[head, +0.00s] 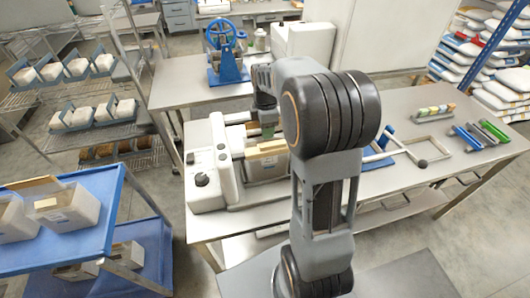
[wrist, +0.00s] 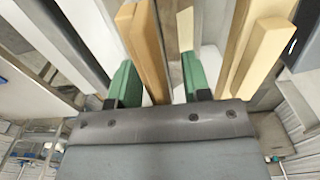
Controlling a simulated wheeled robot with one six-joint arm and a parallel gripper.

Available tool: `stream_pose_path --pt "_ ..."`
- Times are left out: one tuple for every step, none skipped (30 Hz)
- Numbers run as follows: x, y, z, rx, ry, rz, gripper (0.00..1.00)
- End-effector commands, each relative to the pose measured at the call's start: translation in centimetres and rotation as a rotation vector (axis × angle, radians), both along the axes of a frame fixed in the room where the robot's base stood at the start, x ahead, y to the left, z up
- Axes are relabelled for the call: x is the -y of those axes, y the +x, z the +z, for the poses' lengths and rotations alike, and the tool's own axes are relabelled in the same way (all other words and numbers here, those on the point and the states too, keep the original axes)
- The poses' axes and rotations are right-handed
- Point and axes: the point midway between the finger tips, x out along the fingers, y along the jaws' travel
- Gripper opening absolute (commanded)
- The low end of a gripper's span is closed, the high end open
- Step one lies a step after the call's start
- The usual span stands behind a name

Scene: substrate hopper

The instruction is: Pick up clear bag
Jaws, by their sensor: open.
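My gripper (wrist: 157,60) has two green fingers spread apart, pointing away from the wrist. A tan bar and a grey strip show in the gap between them, and I cannot see it gripping anything. In the head view my gripper (head: 267,130) is partly hidden by my arm, above the white sealing machine (head: 202,170). A pale, see-through bag (head: 262,170) appears to stand at the machine below the tan strips (head: 267,149). My arm hides its right side. I cannot make out a clear bag for certain in the wrist view.
A blue cart (head: 110,222) at left holds pale filled bags (head: 66,208). A wire rack (head: 52,100) behind it holds several more. A blue wheeled press (head: 226,50) stands on the back table. A metal frame (head: 425,140) and coloured tools (head: 480,133) lie on the table at right.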

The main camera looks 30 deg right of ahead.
Motion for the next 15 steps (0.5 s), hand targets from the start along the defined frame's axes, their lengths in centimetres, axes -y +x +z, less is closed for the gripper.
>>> stream_pose_path --pt "0.00 0.00 0.00 0.000 0.000 0.000 0.44" --pt "0.00 0.00 0.00 0.000 0.000 0.000 0.42" --pt "0.00 0.00 0.01 0.000 0.000 0.000 0.38" --pt "0.00 0.00 0.01 0.000 0.000 0.000 0.35" --pt "0.00 0.00 0.02 0.000 0.000 0.000 0.33" --pt "0.01 0.00 0.02 0.000 0.000 0.000 0.29" --pt "0.01 0.00 0.02 0.000 0.000 0.000 0.26" --pt "0.01 0.00 0.02 0.000 0.000 0.000 0.23" --pt "0.01 0.00 0.03 0.000 0.000 0.000 0.19" --pt "0.00 0.00 0.03 0.000 0.000 0.000 0.16" --pt "0.00 0.00 0.03 0.000 0.000 0.000 0.14" --pt "0.00 0.00 0.03 0.000 0.000 0.000 0.10" --pt "0.00 0.00 0.03 0.000 0.000 0.000 0.07" --pt "0.00 0.00 0.03 0.000 0.000 0.000 0.04" --pt "0.00 0.00 0.04 0.000 0.000 0.000 0.00"
